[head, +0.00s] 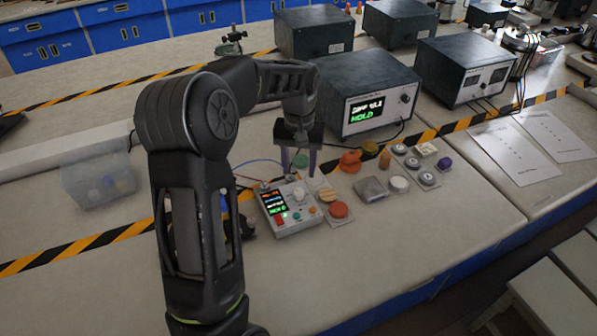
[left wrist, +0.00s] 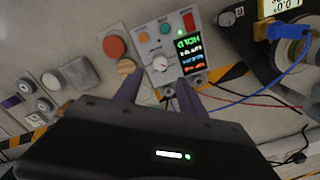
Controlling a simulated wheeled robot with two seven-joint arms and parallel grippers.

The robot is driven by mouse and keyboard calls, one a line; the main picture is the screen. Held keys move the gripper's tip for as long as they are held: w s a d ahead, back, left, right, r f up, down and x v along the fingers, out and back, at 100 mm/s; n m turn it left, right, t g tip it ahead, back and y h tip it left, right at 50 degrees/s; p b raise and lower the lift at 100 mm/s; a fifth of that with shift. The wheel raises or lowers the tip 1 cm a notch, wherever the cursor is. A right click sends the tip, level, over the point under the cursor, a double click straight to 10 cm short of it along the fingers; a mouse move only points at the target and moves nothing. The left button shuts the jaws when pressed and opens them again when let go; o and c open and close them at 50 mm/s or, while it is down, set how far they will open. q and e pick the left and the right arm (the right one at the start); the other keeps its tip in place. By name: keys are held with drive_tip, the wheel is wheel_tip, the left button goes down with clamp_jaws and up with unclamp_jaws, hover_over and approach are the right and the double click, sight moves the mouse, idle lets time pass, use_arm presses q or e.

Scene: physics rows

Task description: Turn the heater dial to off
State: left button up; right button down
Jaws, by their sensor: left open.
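A light grey control box (head: 293,222) with a small lit screen stands on the bench, near the middle of the head view. Its pale round dial (head: 298,194) is at the back of its top face. The same dial (left wrist: 160,63) shows in the left wrist view beside the screen; I cannot read its setting. My left gripper (head: 298,164) points down, its two purple fingers apart with nothing between them. In the left wrist view the fingers (left wrist: 158,92) straddle the dial's line, just short of it. I cannot tell the exact height gap. My right gripper is not in view.
Orange and teal buttons and a red one (left wrist: 188,20) share the box face. A red-orange disc (head: 339,210) and wooden piece sit close beside the box. A larger instrument (head: 366,122) stands behind. Cables run near the box. Bench front is clear.

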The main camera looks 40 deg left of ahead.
sight(299, 190)
use_arm(q)
drive_tip(key=shift+s+d+r, duration=0.1)
drive_tip(key=shift+s, duration=0.05)
drive_tip(key=shift+f+p, duration=0.7)
drive_tip(key=shift+f, duration=3.25)
drive_tip(key=shift+c, duration=0.5)
clamp_jaws()
